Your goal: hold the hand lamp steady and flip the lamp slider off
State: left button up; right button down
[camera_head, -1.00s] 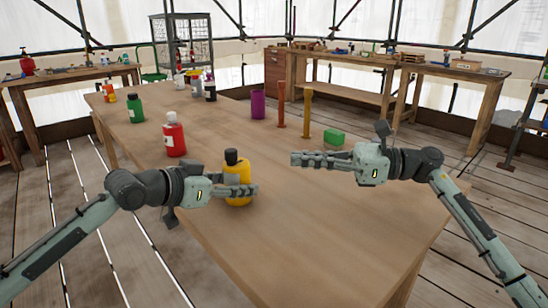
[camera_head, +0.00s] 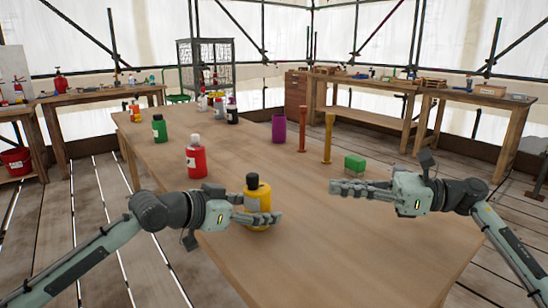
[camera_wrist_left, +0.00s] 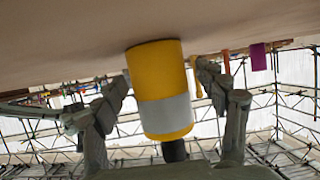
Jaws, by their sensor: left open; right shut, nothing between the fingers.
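A yellow bottle-shaped thing (camera_head: 258,191) with a black top and a grey band stands upright near the table's left edge; it also shows in the left wrist view (camera_wrist_left: 155,60). My left gripper (camera_head: 264,218) is open, with its fingers on either side of it. In the left wrist view the fingers (camera_wrist_left: 163,98) show gaps to its sides. My right gripper (camera_head: 345,189) is shut and empty above the table, to the right of the yellow thing. No thing is clearly a hand lamp, and no slider can be made out.
A red bottle (camera_head: 196,160) and a green bottle (camera_head: 159,129) stand further back on the table (camera_head: 330,250). A green block (camera_head: 355,163), orange posts and a purple cylinder (camera_head: 279,128) stand behind my right gripper. The table's front right is clear.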

pick_arm(q)
jog(key=v, duration=1.2)
jog(key=shift+f, duration=0.1)
